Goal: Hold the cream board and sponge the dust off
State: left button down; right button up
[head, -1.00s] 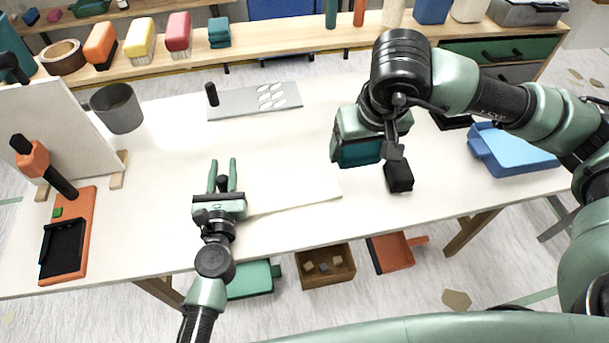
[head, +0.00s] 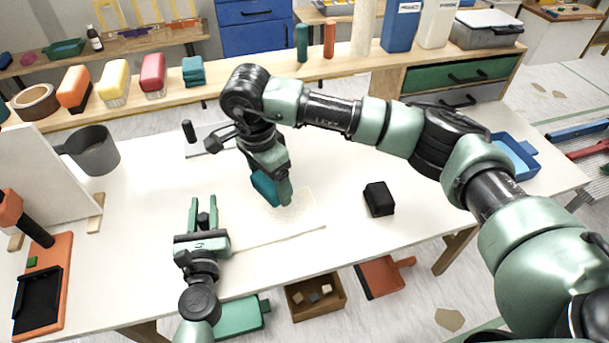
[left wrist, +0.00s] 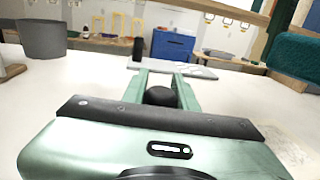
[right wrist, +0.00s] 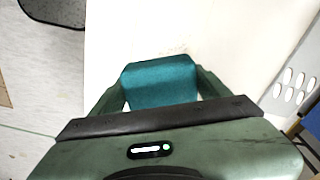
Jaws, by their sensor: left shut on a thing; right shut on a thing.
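The cream board (head: 280,220) lies flat on the pale table, hard to tell from the tabletop except for its front edge. A speckled dust patch (head: 298,203) shows on it, partly hidden by my right gripper. My left gripper (head: 206,212) is shut on a black knob (left wrist: 160,96) at the board's left end; its fingers stand on either side of the knob. My right gripper (head: 275,190) is shut on a teal sponge (head: 264,187), held over the board beside the dust. The sponge also shows between the fingers in the right wrist view (right wrist: 160,84). I cannot tell whether it touches the board.
A black block (head: 379,198) stands right of the board. A grey perforated plate (right wrist: 295,88) with a black post (head: 189,131) lies behind. A grey cup (head: 93,150), a white upright panel (head: 40,175) and an orange tool base (head: 45,290) stand left. A blue tray (head: 515,155) is at right.

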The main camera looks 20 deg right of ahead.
pick_arm(q)
jog(key=shift+s+f, duration=0.1)
jog(key=shift+f, duration=0.15)
pick_arm(e)
jog(key=a+m, duration=0.1)
jog(key=a+f+m, duration=0.1)
jog(key=a+m, duration=0.1)
jog(key=a+f+m, duration=0.1)
jog(key=shift+w+a+m+y, duration=0.2)
jog(key=shift+w+m+y, duration=0.1)
jog(key=shift+w+y, duration=0.1)
jog(key=shift+f, duration=3.3)
